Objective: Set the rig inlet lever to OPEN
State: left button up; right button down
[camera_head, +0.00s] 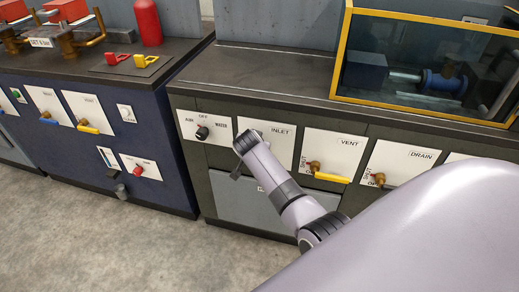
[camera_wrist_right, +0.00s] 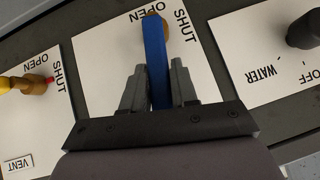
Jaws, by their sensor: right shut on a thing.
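The inlet lever (camera_wrist_right: 154,50) has a blue handle on a brass pivot, on a white panel lettered OPEN and SHUT in the right wrist view. The handle runs from the pivot, near both words, down the picture between my jaws. My right gripper (camera_wrist_right: 157,80) is shut on this handle, with one finger on each side. In the head view, my right forearm and hand cover the lever and much of the INLET panel (camera_head: 281,142); the gripper's fingers and the handle cannot be made out there. My left gripper is in neither view.
Right of INLET, the VENT panel (camera_head: 345,145) has a yellow lever (camera_head: 332,178) and the DRAIN panel (camera_head: 405,160) another valve. Left of it is a black AIR/OFF/WATER knob (camera_head: 202,133). A yellow-framed case (camera_head: 343,50) stands on the countertop. Open floor lies in front.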

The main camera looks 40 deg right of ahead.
jog(key=shift+w+a, duration=0.2)
jog(key=shift+w, duration=0.05)
jog(key=shift+w+a+n+g+h+b, duration=0.2)
jog(key=shift+n+g+h+b, duration=0.1)
jog(key=shift+g+b, duration=0.25)
jog(key=shift+w, duration=0.1)
jog(key=shift+a, duration=0.1)
jog(key=shift+r, duration=0.1)
jog(key=c, duration=1)
grip_release()
jog(key=shift+w, duration=0.1)
jog(key=shift+o, duration=0.2)
